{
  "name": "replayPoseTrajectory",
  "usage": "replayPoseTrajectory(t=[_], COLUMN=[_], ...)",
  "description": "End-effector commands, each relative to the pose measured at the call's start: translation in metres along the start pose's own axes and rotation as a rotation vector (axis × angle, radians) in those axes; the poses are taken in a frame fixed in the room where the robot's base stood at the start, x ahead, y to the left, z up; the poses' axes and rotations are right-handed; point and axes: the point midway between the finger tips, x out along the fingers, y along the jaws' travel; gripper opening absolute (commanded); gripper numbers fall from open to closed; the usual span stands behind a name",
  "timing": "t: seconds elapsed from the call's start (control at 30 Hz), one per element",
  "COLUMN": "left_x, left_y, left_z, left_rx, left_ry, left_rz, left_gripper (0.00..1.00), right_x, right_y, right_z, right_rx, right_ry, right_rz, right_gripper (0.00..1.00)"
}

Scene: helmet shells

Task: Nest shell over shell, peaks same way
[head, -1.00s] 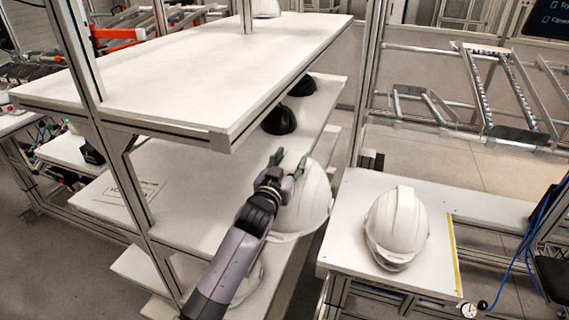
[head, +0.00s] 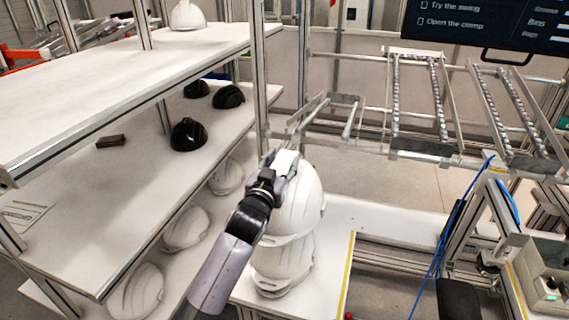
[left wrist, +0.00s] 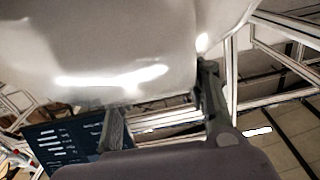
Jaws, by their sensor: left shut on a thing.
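A white helmet shell (head: 302,205) hangs from my left gripper (head: 283,158), which is shut on it near its top left. A second white shell (head: 283,268) stands on the white side table (head: 337,240), directly below the held one. The held shell covers the lower one's crown, so I cannot tell whether they touch. The lower shell's lower edge flares out below. In the left wrist view the held shell (left wrist: 100,45) fills the top, close to the fingers (left wrist: 163,105). My right gripper is not in view.
Several white shells (head: 186,230) lie on the lower shelf at left. Black shells (head: 188,135) and a small brown block (head: 110,141) lie on the middle shelf. A shelf post (head: 261,70) rises behind my gripper. The table's right side is clear up to a yellow strip (head: 347,275).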

Motion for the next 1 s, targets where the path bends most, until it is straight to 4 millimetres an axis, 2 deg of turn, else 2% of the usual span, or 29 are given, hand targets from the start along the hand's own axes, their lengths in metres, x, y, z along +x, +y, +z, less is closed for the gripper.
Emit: replayPoseTrajectory(t=[0.23, 0.37, 0.73, 1.0], left_x=[0.0, 0.0, 0.0, 0.0], left_y=[0.0, 0.0, 0.002, 0.003], left_z=[-0.002, -0.003, 0.029, 0.056], left_rx=[0.001, -0.001, -0.001, -0.001], left_ry=[0.004, 0.004, 0.003, 0.003], left_rz=[0.0, 0.001, 0.0, 0.0], left_gripper=[0.0, 0.0, 0.0, 0.0], right_x=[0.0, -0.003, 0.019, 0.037], right_y=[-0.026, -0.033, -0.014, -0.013], right_z=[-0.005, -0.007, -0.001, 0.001], right_rx=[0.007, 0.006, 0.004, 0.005], right_ry=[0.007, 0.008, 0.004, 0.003], right_rz=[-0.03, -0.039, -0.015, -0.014], right_gripper=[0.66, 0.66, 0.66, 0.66])
